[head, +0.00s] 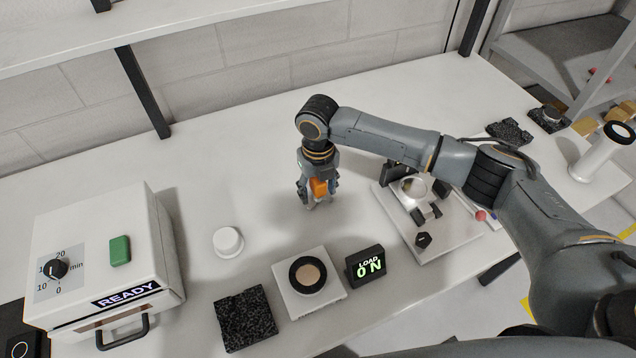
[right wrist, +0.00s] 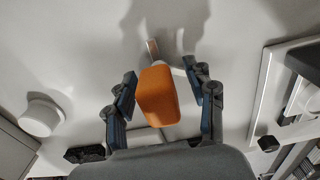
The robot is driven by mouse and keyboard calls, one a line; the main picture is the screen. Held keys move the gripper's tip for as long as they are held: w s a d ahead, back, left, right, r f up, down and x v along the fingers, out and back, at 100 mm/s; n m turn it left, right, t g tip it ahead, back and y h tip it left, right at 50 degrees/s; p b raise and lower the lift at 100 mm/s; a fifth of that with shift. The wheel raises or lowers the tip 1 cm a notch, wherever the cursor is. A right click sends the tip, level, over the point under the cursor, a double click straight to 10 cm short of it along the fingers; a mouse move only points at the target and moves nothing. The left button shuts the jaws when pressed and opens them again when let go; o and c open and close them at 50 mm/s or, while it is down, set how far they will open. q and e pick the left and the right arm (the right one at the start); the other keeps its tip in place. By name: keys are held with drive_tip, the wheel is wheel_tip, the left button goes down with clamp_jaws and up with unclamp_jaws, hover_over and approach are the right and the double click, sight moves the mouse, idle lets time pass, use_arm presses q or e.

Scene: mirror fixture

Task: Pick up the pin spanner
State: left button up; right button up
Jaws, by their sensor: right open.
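The pin spanner (head: 319,187) has an orange handle and shows between the fingers of my right gripper (head: 318,196), over the middle of the white bench. In the right wrist view, its orange handle (right wrist: 157,96) lies between the two open fingers of my right gripper (right wrist: 161,78). Gaps show on both sides, so the fingers do not close on it. A short metal part sticks out beyond the handle. The rest of the spanner is hidden behind the handle. My left gripper is not in view.
A white knob-like piece (head: 228,241) stands left of the gripper. A "READY" oven box (head: 95,250) is at the left. A load display (head: 365,266), a square stand (head: 318,299) and a black pad (head: 246,318) are in front. A white fixture plate (head: 455,235) lies right, under my arm.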

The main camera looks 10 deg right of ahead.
clamp_jaws()
drive_tip(key=shift+r, duration=0.1)
idle(0.3)
drive_tip(key=shift+r+b, duration=0.2)
drive_tip(key=shift+b, duration=0.1)
wheel_tip(320, 180, up, 2)
drive_tip(key=shift+w+b, duration=0.1)
drive_tip(key=shift+b, duration=0.6)
drive_tip(key=s+d+r+b, duration=0.1)
drive_tip(key=s+r+b, duration=0.2)
drive_tip(key=s+r, duration=0.7)
drive_tip(key=s, duration=0.4)
drive_tip(key=shift+d+r, duration=0.25)
drive_tip(key=shift+d, duration=0.05)
